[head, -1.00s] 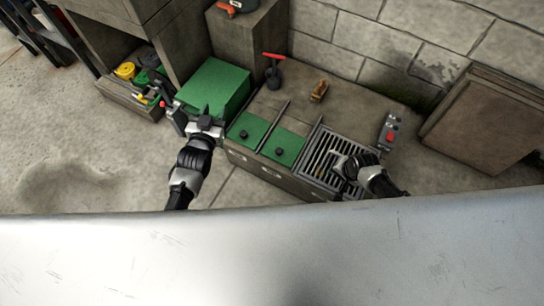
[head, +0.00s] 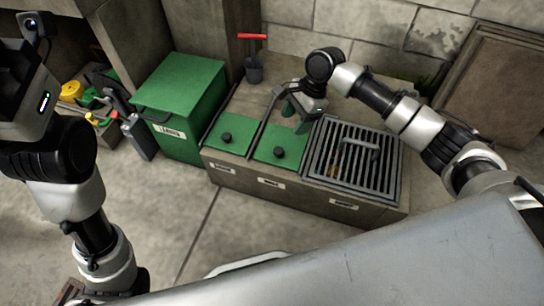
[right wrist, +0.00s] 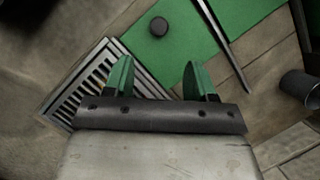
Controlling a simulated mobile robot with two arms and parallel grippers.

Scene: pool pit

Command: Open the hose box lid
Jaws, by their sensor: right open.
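Two flat green lids with black knobs, a left one (head: 228,135) and a right one (head: 278,146), lie shut on the low concrete bench (head: 237,175). A larger green box (head: 180,92) with a closed top stands to their left. Its label is too small to read, so I cannot tell which is the hose box. My right gripper (head: 296,116) is open and empty above the bench, behind the right lid. Its green fingers (right wrist: 158,78) stand apart in the right wrist view. My left gripper (head: 22,85) is at the far left; its fingers cannot be made out.
A metal grate (head: 350,165) with a handle fills the bench's right part. A dark bar (head: 262,115) runs between the lids. A red-handled tool (head: 253,60) stands behind. A wooden panel (head: 492,90) leans on the wall. Floor (head: 250,235) in front is clear.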

